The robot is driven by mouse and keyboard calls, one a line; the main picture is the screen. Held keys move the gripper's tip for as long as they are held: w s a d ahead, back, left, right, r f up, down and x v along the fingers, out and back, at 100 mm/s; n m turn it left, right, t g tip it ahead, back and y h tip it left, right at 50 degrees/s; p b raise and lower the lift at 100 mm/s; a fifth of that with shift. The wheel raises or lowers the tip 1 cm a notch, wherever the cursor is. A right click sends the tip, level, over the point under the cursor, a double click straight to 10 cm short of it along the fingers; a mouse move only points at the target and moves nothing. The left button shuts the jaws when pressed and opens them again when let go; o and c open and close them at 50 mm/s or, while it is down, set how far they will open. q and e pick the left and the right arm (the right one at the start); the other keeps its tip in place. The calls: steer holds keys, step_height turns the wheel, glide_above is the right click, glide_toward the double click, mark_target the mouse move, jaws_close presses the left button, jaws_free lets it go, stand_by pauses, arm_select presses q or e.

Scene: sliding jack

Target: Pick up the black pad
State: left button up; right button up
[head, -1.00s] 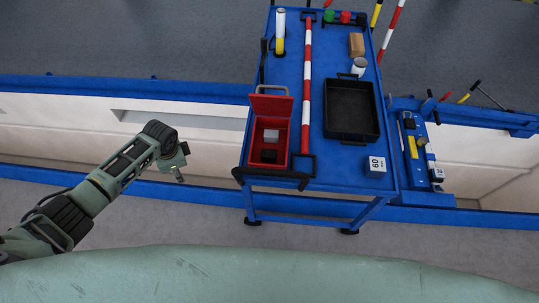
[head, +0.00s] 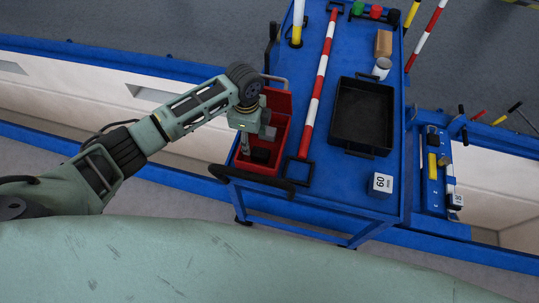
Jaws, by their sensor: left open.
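The black pad (head: 260,155) is a small dark block lying in the near end of the open red box (head: 284,135), on the left side of the blue table. A grey block (head: 268,132) sits behind it in the same box, partly hidden by my gripper. My left gripper (head: 246,150) hangs over the left part of the box, pointing down, just left of the black pad. It is open and holds nothing that I can see. Whether its fingers touch anything is unclear. My right gripper is out of view.
The blue table (head: 335,195) also bears a red-and-white striped bar (head: 317,90) right of the box, a black tray (head: 362,116), a white cube marked 60 (head: 380,184), a white can (head: 381,68) and a brown block (head: 383,43).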

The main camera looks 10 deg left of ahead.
mark_target(259, 152)
arm_select(q)
steer(key=f, duration=0.1)
steer(key=d+f, duration=0.1)
steer(key=f, duration=0.1)
steer(key=shift+w+d+f, duration=0.15)
steer(key=shift+w+f, duration=0.2)
steer(key=shift+w, duration=0.05)
steer(key=shift+s+f, duration=0.1)
steer(key=shift+f, duration=0.25)
steer(key=f, duration=0.2)
steer(key=d+f, duration=0.1)
steer(key=shift+f, duration=0.85)
steer(key=shift+a, duration=0.1)
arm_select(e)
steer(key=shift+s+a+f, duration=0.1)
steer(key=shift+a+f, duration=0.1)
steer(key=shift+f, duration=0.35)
arm_select(q)
steer(key=c, duration=1.3)
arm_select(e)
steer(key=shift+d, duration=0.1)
